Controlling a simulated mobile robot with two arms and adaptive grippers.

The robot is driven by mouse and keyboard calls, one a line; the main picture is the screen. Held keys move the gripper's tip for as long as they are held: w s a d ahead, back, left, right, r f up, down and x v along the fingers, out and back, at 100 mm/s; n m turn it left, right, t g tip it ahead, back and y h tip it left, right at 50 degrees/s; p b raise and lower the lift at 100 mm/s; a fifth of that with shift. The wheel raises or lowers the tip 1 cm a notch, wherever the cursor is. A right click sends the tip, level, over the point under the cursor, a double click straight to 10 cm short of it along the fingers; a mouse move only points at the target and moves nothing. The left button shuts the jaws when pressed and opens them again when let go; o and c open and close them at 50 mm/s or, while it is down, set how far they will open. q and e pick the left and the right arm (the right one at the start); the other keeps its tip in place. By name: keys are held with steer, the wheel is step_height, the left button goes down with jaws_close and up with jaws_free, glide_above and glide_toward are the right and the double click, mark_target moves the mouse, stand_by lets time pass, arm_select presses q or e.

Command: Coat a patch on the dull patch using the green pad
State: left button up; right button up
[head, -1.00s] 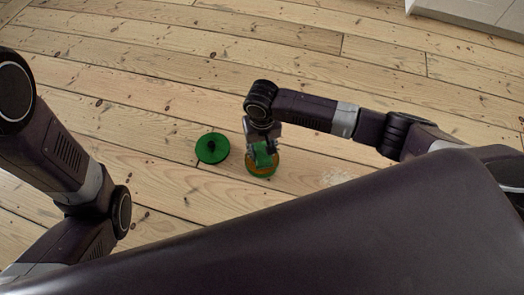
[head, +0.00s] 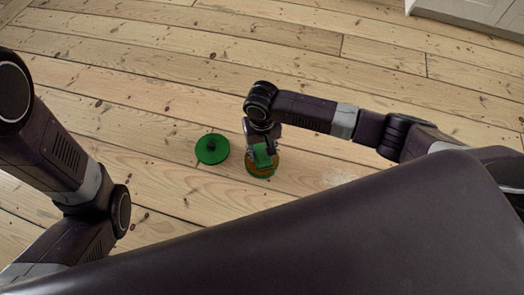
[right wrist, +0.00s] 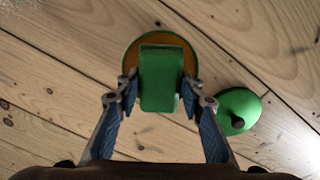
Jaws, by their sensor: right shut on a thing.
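My right gripper (right wrist: 160,92) is shut on the green pad (right wrist: 160,75), a block with a rounded edge. The pad is over the open round tin (right wrist: 131,52) with a green rim and orange-brown contents. I cannot tell whether it touches the contents. In the head view the pad (head: 263,156) and gripper hide part of the tin (head: 261,174). The dull patch (head: 336,175) is a whitish, scuffed area on the floorboards right of the tin, partly hidden by my body. My left gripper is out of view.
A round green lid (head: 212,149) with a dark knob lies on the floor just left of the tin. A pale cabinet-like edge (head: 470,18) stands at the far top right. The floorboards around are otherwise bare.

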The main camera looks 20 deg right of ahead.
steer(key=shift+f, duration=0.4)
steer(key=shift+p, duration=0.3)
stand_by(1.1)
steer(key=shift+f+p, duration=0.15)
steer(key=shift+p, duration=0.2)
stand_by(1.1)
